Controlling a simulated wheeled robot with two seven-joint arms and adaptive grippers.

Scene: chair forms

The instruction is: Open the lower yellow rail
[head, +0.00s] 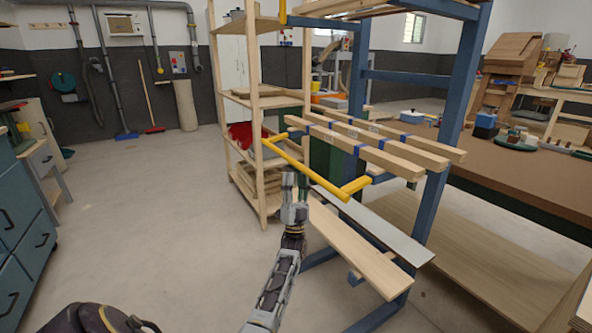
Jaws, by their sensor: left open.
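The lower yellow rail (308,167) is a long bar on the near side of a blue rack (428,208), below a row of wooden beams. A short yellow arm at each end runs from it toward the rack. The end of another yellow rail (283,12) shows at the top edge. My left gripper (295,183) is open, fingers pointing up, and appears just below the middle of the lower rail in the picture. Nothing shows between its fingers. I cannot tell whether it touches the rail. My right gripper is out of view.
Wooden beams (372,150) lie across the rack's arms; boards (358,245) lie lower down. A wooden shelf unit (257,110) stands just behind. A brown-topped workbench (520,172) is at right, teal drawers (22,235) at left. The floor (160,210) between is clear.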

